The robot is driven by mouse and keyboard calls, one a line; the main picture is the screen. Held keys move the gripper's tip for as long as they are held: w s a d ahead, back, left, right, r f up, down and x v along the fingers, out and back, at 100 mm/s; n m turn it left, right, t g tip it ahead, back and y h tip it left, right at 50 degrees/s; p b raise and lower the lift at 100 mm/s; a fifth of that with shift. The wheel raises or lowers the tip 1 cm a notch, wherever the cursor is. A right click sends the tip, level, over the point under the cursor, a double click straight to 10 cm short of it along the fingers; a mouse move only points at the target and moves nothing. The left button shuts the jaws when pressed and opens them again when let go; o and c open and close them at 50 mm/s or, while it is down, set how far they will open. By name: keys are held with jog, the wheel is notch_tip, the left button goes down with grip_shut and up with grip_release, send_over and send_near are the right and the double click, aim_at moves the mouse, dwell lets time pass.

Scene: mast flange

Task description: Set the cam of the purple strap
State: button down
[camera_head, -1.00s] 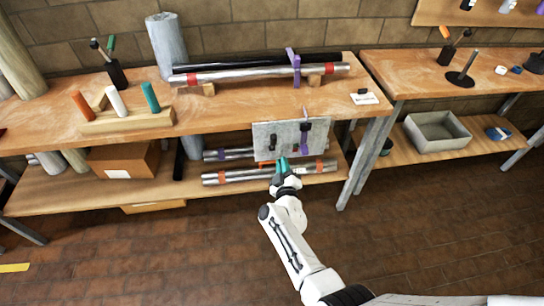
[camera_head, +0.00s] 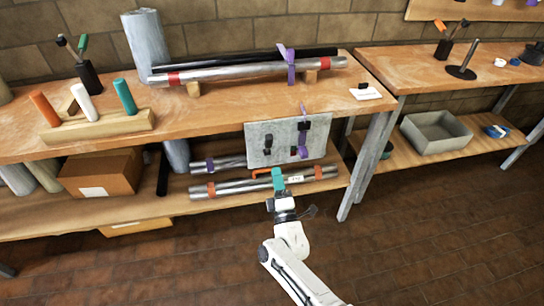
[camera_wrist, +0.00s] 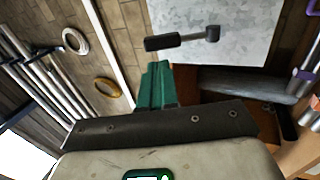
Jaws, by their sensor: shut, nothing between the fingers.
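The purple strap (camera_head: 291,66) wraps around the tubes on the bench top. Purple strap also shows at the bench's front edge and low on the grey plate (camera_head: 258,130) hanging there. A black cam-like fitting (camera_head: 303,125) sits on the plate's right half, with a smaller black piece (camera_head: 267,143) to its left. My gripper (camera_head: 278,180), with teal fingers, is shut and empty, just below the plate's lower edge in this view. In the wrist view, the fingers (camera_wrist: 157,85) point toward the plate (camera_wrist: 240,35) and a black-handled lever (camera_wrist: 180,40); they appear apart from it.
Silver tubes (camera_head: 235,187) with orange bands lie on the lower shelf behind my gripper. A cardboard box (camera_head: 103,172) stands left on that shelf. A bench leg (camera_head: 357,175) rises to the right. The brick floor in front is open.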

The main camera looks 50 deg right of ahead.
aim_at(271, 142)
jog(key=b+x, duration=0.2)
jog(key=x, duration=0.4)
jog(key=shift+d+f, duration=0.1)
jog(key=shift+d, duration=0.05)
jog(key=shift+x, duration=0.9)
jog(key=p, duration=0.1)
jog(key=r+p, duration=0.1)
jog(key=p, duration=0.1)
jog(key=shift+w+d+r+g+y, duration=0.1)
jog(key=shift+w+r+g+y, duration=0.1)
jog(key=shift+w+g+y, duration=0.1)
jog(key=p, duration=0.1)
jog(key=g+p, duration=0.1)
jog(key=p, duration=0.1)
jog(key=shift+w+d+r+p, duration=0.2)
jog(key=shift+w+r+p, duration=0.05)
jog(key=shift+r+p, duration=0.05)
jog(key=p, duration=0.2)
jog(key=w+g+y+p, duration=0.1)
jog(key=p, duration=0.1)
jog(key=shift+d+r, duration=0.3)
jog(key=shift+r, duration=0.1)
jog(key=shift+w+d+g+y+p, duration=0.2)
jog(key=shift+g+y+p, duration=0.25)
jog(key=shift+p, duration=0.65)
jog(key=shift+w+p, duration=0.1)
jog(key=shift+p, duration=0.25)
